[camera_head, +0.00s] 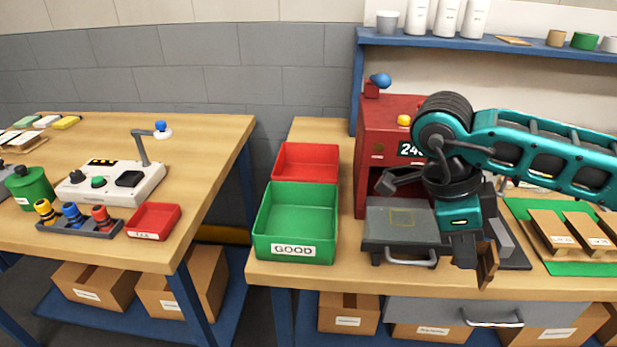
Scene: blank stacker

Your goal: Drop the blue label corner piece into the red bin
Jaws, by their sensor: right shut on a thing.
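My right gripper (474,258) points down in front of the red machine, near the table's front edge. It is shut on a small brown piece (487,270), which is mostly hidden behind the fingers. No blue label shows on the piece's visible part. The red bin (306,148) stands on the right table, left of the red machine and well to the left of my right gripper. It is directly behind a green bin (295,250) marked GOOD, which hides its front. My left gripper is not in view.
The red machine (385,118) with a grey plate (398,222) stands between the bins and my right arm. Brown pieces (560,238) lie on a green mat at right. A small red tray (153,221) is on the left table. A gap separates the tables.

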